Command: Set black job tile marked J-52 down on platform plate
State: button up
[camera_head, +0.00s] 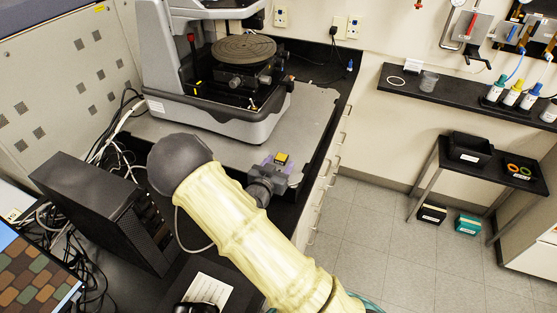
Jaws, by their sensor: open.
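The profiler (215,115) stands at the upper middle, with a round dark grooved plate (240,45) on its stage. A grey flat platform plate (312,103) lies under and around the instrument. My gripper (282,165) is over the front right part of that plate, to the right of my pale-sleeved arm. It is open. A small dark piece with a yellow patch (282,157) shows at its fingertips; I cannot tell whether it touches them. No J-52 marking is legible, so I cannot tell whether this piece is the tile.
A black box-shaped unit (105,210) and loose cables are at the left. A wall shelf (440,96) with bottles is at the upper right. A side table (485,160) holds a black bin (470,148).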

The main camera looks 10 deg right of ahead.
jog(key=b+v, duration=0.1)
jog(key=v, duration=0.6)
jog(key=shift+w+r, duration=0.15)
jog(key=shift+r, duration=0.05)
